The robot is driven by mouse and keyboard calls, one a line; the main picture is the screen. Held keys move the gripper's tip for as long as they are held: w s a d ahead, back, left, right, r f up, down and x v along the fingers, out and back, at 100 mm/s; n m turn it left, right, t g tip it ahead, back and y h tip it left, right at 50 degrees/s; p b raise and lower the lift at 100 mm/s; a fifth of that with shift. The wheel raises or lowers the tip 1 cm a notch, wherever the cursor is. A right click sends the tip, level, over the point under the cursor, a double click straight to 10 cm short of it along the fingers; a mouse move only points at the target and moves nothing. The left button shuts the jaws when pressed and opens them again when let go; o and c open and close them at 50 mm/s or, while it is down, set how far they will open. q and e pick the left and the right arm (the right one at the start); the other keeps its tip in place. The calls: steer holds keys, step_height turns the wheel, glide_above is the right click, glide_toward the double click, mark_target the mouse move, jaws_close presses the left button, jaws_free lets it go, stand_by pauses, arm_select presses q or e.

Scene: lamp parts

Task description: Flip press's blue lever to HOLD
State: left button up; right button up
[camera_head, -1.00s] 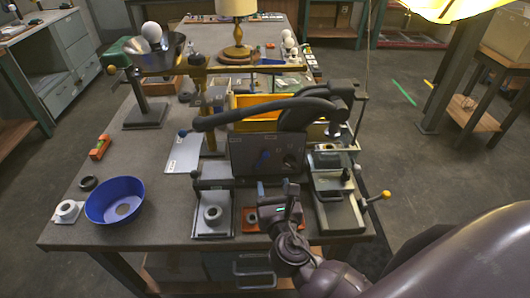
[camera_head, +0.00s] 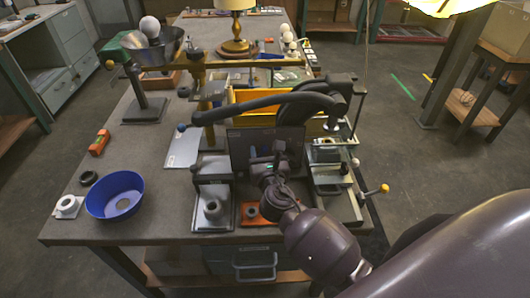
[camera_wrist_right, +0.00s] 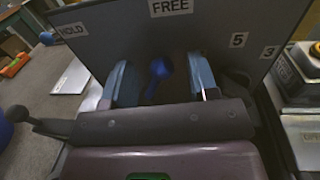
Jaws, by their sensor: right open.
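The press (camera_head: 300,107) stands on the table with a dark upright panel that faces me. In the right wrist view the panel (camera_wrist_right: 120,45) carries a HOLD label (camera_wrist_right: 73,30) at the left, a FREE label (camera_wrist_right: 170,7) at top middle, and the numbers 5 and 3 at the right. The blue lever (camera_wrist_right: 159,68) shows its round knob below FREE. My right gripper (camera_wrist_right: 160,82) is open, with one blue-grey finger on each side of the lever; contact is not clear. In the head view my right gripper (camera_head: 277,154) hides the lever. My left gripper is not in view.
The press's long dark handle (camera_head: 240,106) arches above my right gripper. A grey block with a ring (camera_head: 213,208) and an orange tray (camera_head: 250,215) lie in front. A blue bowl (camera_head: 115,194) is at left. A yellow-knobbed rod (camera_head: 376,190) juts out at right.

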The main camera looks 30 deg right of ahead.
jaws_close()
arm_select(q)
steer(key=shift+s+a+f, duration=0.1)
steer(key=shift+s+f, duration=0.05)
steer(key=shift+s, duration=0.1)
